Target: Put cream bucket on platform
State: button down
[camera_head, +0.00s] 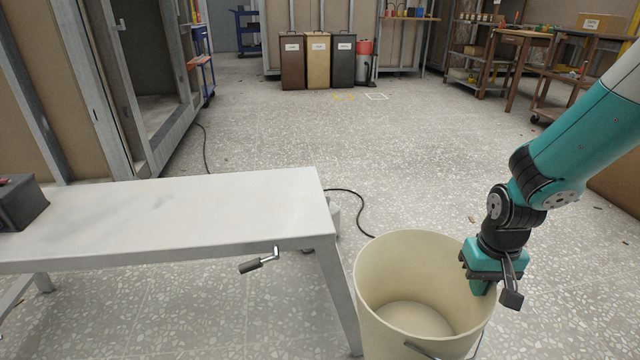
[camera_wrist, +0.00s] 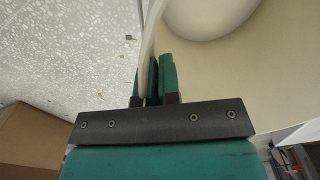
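The cream bucket (camera_head: 374,282) is open-topped and stands roughly upright at the bottom, right of centre, in the head view. Its base is cut off, so I cannot tell whether it touches the floor. My gripper (camera_head: 482,287) is at its right rim, pointing down. In the wrist view the bucket's wall (camera_wrist: 215,75) runs between the two teal fingers (camera_wrist: 153,82), which appear closed on the rim. The platform (camera_head: 190,215) is a pale grey bench-like table to the left, apart from the bucket.
A metal crank handle (camera_head: 259,262) sticks out of the platform's front. A dark box (camera_head: 18,203) sits at its left end. A black cable (camera_head: 352,205) lies on the floor behind. Bins (camera_head: 318,62) and shelves stand far back. The platform's middle and right are bare.

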aim_at(223, 202)
jog(key=z, duration=1.9)
jog(key=k, duration=1.65)
jog(key=u, duration=2.25)
jog(key=i, duration=0.4)
jog(key=u, duration=0.05)
